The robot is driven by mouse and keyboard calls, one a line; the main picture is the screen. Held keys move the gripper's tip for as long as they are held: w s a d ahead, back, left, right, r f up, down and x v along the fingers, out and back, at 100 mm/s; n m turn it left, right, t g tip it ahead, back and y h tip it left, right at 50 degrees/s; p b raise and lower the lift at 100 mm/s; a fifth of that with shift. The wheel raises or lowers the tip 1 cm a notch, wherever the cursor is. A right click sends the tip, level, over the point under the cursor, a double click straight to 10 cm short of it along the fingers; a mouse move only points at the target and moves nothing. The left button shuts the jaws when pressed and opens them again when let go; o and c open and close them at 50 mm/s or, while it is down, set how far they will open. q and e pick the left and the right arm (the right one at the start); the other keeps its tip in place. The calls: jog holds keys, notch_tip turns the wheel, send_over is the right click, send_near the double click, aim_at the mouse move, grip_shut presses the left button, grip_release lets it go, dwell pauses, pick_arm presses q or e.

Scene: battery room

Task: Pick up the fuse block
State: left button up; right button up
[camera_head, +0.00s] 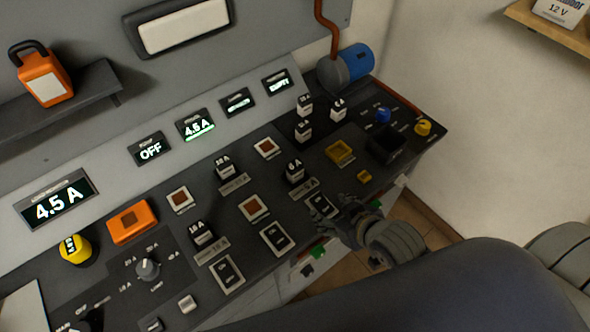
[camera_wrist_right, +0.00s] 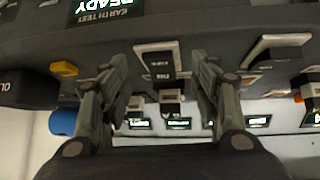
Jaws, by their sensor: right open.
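Several small fuse blocks with black tops and white bodies stand upright on the dark console. One marked 6 A (camera_head: 295,171) is in the middle, others are at 16 A (camera_head: 227,169), at the left front (camera_head: 201,233) and grouped at the back right (camera_head: 303,130). I cannot tell which is meant. My right gripper (camera_head: 342,219) is at the console's front edge, beside a rocker switch (camera_head: 321,206), nearer than the 6 A block. In the right wrist view its fingers (camera_wrist_right: 163,64) are apart and empty, with a switch and a block (camera_wrist_right: 171,106) between them. My left gripper is not in view.
An orange square button (camera_head: 131,221), a yellow button (camera_head: 75,248) and a knob (camera_head: 148,268) are at the left. A shelf with an orange lantern-like object (camera_head: 44,77) is at the upper left. White wall lies to the right.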

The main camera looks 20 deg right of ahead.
aim_at(298, 168)
jog(key=w+r+t, duration=0.1)
jog(key=w+r+t+y, duration=0.1)
jog(key=w, duration=0.1)
jog(key=w+r+n+t+y, duration=0.1)
jog(key=w, duration=0.1)
jog(key=shift+a+r+t, duration=0.1)
jog(key=shift+a+t, duration=0.2)
jog(key=shift+a, duration=0.1)
jog(key=shift+w+a+r+y, duration=0.1)
jog(key=shift+w+r+y, duration=0.3)
jog(key=shift+y, duration=0.1)
jog(key=shift+w+a+t, duration=0.15)
jog(key=shift+w+t, duration=0.05)
jog(key=shift+t, duration=0.1)
jog(key=p+x, duration=0.1)
jog(key=x, duration=0.3)
jog(key=shift+w+a+f, duration=0.1)
jog(key=shift+w+f, duration=0.1)
jog(key=shift+w, duration=0.15)
jog(key=shift+w+a, duration=0.15)
jog(key=shift+w, duration=0.15)
jog(key=p+x, duration=0.1)
jog(key=x, duration=0.3)
jog(key=shift+a+p, duration=0.1)
jog(key=shift+p, duration=0.25)
jog(key=shift+w+a+f, duration=0.1)
jog(key=shift+w+f, duration=0.05)
jog(key=shift+w, duration=0.15)
jog(key=shift+s, duration=0.1)
